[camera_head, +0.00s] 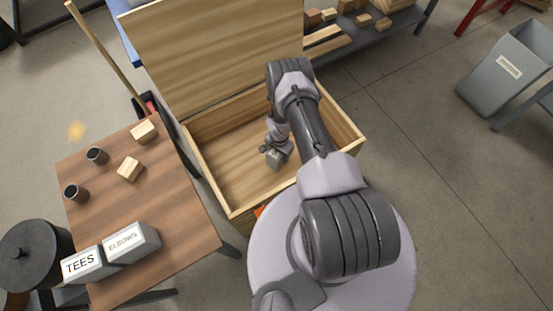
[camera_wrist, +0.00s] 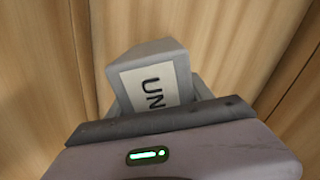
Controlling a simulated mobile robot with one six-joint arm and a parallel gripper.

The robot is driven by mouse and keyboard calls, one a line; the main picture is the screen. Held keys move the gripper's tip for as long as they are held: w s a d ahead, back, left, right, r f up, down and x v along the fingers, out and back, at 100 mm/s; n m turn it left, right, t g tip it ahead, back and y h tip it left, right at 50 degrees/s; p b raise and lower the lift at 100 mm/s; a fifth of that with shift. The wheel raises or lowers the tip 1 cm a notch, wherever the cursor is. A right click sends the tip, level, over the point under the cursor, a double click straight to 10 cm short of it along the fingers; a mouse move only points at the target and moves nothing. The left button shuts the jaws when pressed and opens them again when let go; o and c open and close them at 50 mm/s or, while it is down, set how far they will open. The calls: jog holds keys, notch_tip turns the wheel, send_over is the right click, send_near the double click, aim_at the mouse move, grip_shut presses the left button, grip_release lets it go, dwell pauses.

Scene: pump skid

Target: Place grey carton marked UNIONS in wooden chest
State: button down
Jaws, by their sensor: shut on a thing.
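The grey carton (camera_wrist: 150,52) shows in the wrist view with a pale label reading "UN"; the rest of the label is hidden behind my gripper (camera_wrist: 158,108). My gripper is shut on the carton. In the head view my gripper (camera_head: 272,151) and the carton (camera_head: 279,159) are inside the outline of the open wooden chest (camera_head: 215,186), over its bare floor. I cannot tell whether the carton touches the floor. The chest's lid (camera_head: 215,50) stands raised at the back. Wooden walls or boards surround the carton in the wrist view.
A wooden table (camera_head: 165,205) at left holds cartons marked TEES (camera_head: 84,265) and ELBOWS (camera_head: 132,242), two wood blocks and two dark cups. A dark round pot (camera_head: 36,255) stands at lower left. A shelf with wood pieces (camera_head: 330,40) is behind. A grey bin (camera_head: 503,70) stands right.

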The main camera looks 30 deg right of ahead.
notch_tip(320, 180, down, 5)
jog(key=shift+w+r+b, duration=0.1)
jog(key=shift+b, duration=1.05)
jog(key=shift+r, duration=0.15)
jog(key=shift+c, duration=2.1)
grip_release()
